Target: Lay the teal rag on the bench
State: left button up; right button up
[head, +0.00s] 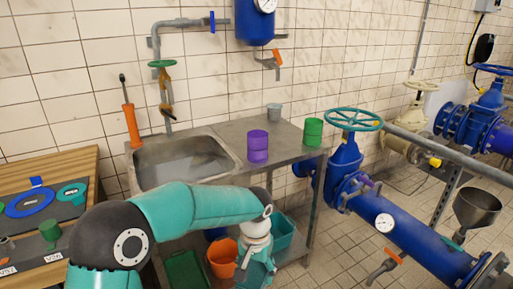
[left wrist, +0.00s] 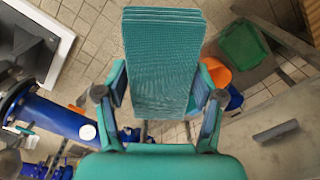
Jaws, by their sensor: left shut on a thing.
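The teal rag (left wrist: 164,60) is a folded, layered, ribbed block in the left wrist view. My left gripper (left wrist: 162,88) is shut on it, with one finger on each side. In the head view my left gripper (head: 257,265) hangs low in front of the steel sink bench (head: 232,131), below its top. I cannot clearly make out the rag there, as the wrist hides much of it. My right gripper is not in view.
The sink basin (head: 185,160) fills the bench's left part. An orange bucket (head: 222,258), a green crate (head: 187,272) and a teal bin (head: 282,233) sit below. Blue pipework (head: 400,225) stands to the right. Bare steel shows between the cans.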

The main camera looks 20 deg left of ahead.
aim_at(271, 145)
jog(key=z, duration=0.05)
jog(key=i, duration=1)
jog(key=u, duration=0.05)
